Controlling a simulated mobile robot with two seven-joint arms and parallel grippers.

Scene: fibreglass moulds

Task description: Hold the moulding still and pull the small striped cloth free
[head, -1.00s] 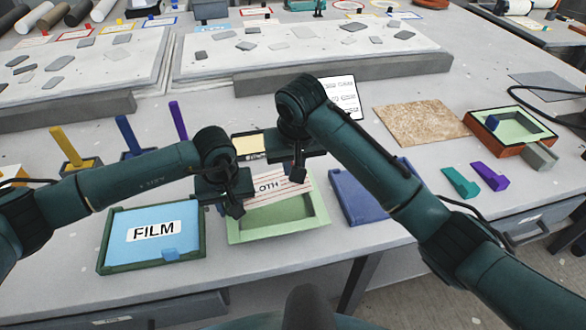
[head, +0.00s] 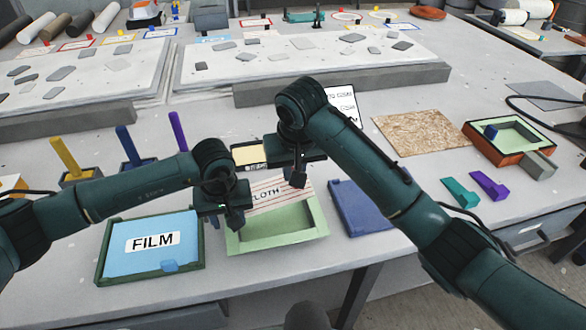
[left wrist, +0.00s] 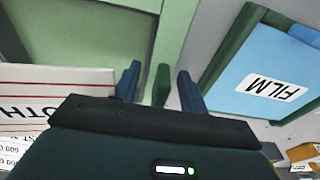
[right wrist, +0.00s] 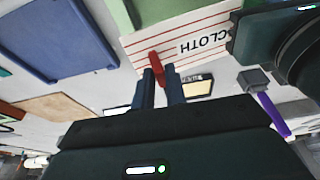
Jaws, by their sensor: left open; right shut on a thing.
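The moulding (head: 321,214) is a pale green shallow tray near the table's front edge. The small striped cloth (head: 265,208), white with red lines and marked CLOTH, lies across its far side. It also shows in the right wrist view (right wrist: 215,22). My right gripper (right wrist: 160,84) is shut on the cloth's red tab (right wrist: 155,62) at its far edge. My left gripper (head: 235,222) is at the moulding's left side. In the left wrist view its open fingers (left wrist: 158,82) are on either side of the moulding's green wall. Contact there cannot be told.
A green-framed tray with blue film (head: 120,258) stands close on the left. A blue panel (head: 365,208) lies on the right. Coloured posts (head: 130,146) stand behind my left arm. A brown board (head: 420,132) and teal and purple pieces (head: 489,186) lie further right.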

